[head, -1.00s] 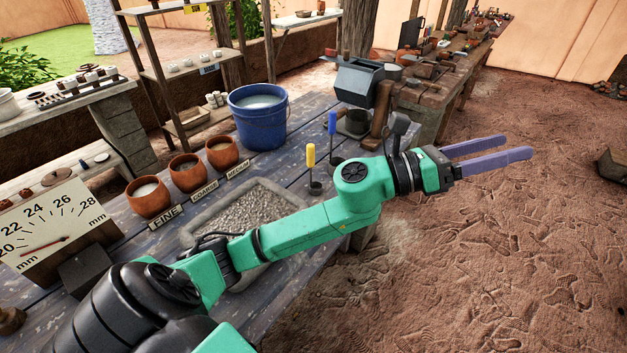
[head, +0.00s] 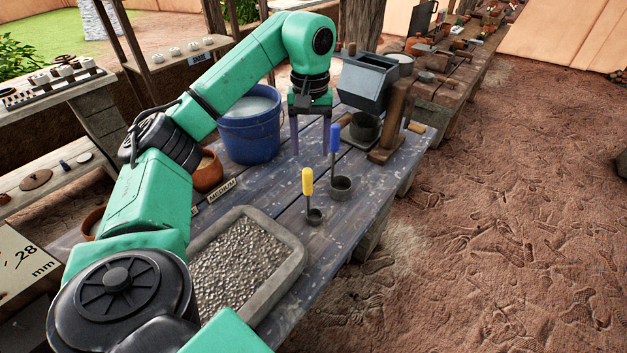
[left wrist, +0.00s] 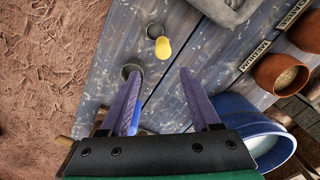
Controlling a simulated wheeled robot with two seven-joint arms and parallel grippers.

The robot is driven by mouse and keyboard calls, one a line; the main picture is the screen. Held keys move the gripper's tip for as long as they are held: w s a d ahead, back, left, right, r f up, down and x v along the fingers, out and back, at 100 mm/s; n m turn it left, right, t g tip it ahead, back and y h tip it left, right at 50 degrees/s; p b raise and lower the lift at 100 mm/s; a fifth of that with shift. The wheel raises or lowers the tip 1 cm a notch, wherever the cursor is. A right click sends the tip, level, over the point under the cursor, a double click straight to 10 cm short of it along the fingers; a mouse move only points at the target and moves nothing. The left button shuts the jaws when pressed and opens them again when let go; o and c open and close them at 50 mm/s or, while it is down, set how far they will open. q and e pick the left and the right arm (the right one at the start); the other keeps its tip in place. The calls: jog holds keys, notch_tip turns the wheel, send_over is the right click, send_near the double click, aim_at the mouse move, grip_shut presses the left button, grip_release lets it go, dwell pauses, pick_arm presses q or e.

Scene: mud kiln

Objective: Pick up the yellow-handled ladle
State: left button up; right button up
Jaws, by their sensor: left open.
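The yellow-handled ladle (head: 308,191) stands upright on the blue-grey table, its small dark cup at the bottom and its yellow grip on top. In the left wrist view the yellow handle (left wrist: 162,47) shows beyond my fingertips, apart from them. A blue-handled ladle (head: 335,160) with a larger cup stands just behind it; its blue handle is partly hidden by a finger in the left wrist view. My left gripper (head: 310,150) points down over the table, behind the two ladles and beside the blue bucket. It is open and empty. My right gripper is in no view.
The blue bucket (head: 248,132) stands close to the left of my gripper. A grey tray of gravel (head: 290,262) lies in front. A grey hopper (head: 364,84) on a wooden stand is to the right. Clay pots and a MEDIUM label (head: 222,190) are at left.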

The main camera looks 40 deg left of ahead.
aim_at(309, 173)
pick_arm(q)
jog(key=s+f, duration=0.1)
jog(key=s+d+f+b, duration=0.1)
jog(key=d+f+b, duration=0.1)
jog(key=f, duration=0.1)
jog(key=shift+s, duration=0.4)
jog(key=shift+a+f+b, duration=0.1)
jog(key=shift+f+b, duration=0.25)
jog(key=shift+f, duration=0.3)
jog(key=f, duration=0.1)
jog(key=w+a+f, duration=0.1)
jog(key=shift+w+a+f, duration=0.1)
jog(key=shift+f, duration=0.25)
jog(key=f, duration=0.2)
jog(key=shift+s+f+p, duration=0.3)
jog(key=shift+f, duration=0.35)
jog(key=shift+w, duration=0.1)
grip_shut()
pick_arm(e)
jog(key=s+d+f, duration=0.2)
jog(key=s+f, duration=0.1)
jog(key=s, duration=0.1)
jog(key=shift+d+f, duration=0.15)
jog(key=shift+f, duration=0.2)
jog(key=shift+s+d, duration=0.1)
